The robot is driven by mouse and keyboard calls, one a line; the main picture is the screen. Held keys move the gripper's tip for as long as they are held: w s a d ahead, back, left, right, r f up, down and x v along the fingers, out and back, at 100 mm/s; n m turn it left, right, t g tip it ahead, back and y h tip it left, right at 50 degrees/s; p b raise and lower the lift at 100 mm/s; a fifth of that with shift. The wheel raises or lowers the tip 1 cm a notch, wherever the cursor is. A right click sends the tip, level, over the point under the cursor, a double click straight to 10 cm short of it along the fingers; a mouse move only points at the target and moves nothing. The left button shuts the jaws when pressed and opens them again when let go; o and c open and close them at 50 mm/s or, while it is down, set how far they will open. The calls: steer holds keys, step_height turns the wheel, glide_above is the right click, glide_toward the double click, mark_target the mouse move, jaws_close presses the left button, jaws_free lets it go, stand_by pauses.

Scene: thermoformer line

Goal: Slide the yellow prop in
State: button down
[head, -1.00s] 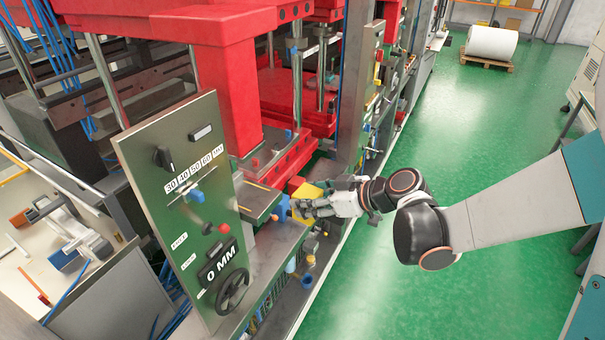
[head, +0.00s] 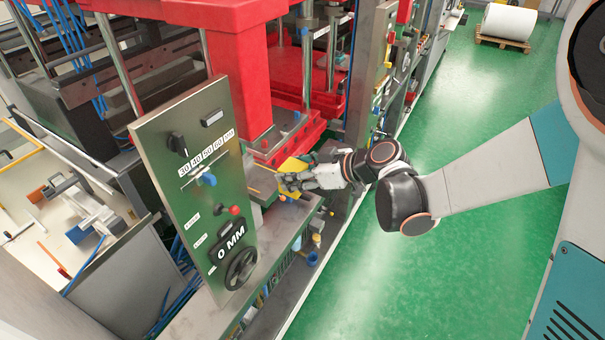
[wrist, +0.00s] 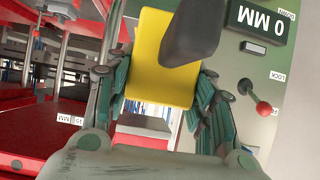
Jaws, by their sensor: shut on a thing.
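The yellow prop (wrist: 158,82) is a flat yellow block with a dark handle-like part (wrist: 192,32) in front of it in the wrist view. My gripper (wrist: 160,95) is shut on it, with a green-grey finger on each side. In the head view my gripper (head: 284,183) is beside the red press, just right of the control panel, and yellow of the prop (head: 292,165) shows at its fingers. The fingers partly hide it. I cannot tell whether the prop touches the press.
The control panel (head: 205,130) has a "0 MM" display, a blue slider, a red-knobbed lever (wrist: 264,108) and a handwheel (head: 241,267). A red press column (head: 241,90) stands behind the gripper.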

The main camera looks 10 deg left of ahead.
steer(key=shift+w+a+f+p, duration=0.1)
steer(key=shift+w+a+p, duration=0.3)
steer(key=shift+a, duration=0.8)
steer(key=shift+w+a+r+p, duration=0.1)
steer(key=shift+w+a, duration=0.5)
steer(key=shift+a, duration=0.65)
steer(key=shift+w+a+f+p, duration=0.15)
steer(key=shift+w+a, duration=0.35)
steer(key=shift+a, duration=0.7)
steer(key=shift+a+f, duration=0.1)
steer(key=shift+f+b, duration=0.3)
steer(key=shift+b, duration=0.25)
steer(key=c, duration=0.6)
jaws_free()
steer(key=shift+c, duration=0.2)
steer(key=v, duration=1.2)
steer(key=shift+s, duration=0.1)
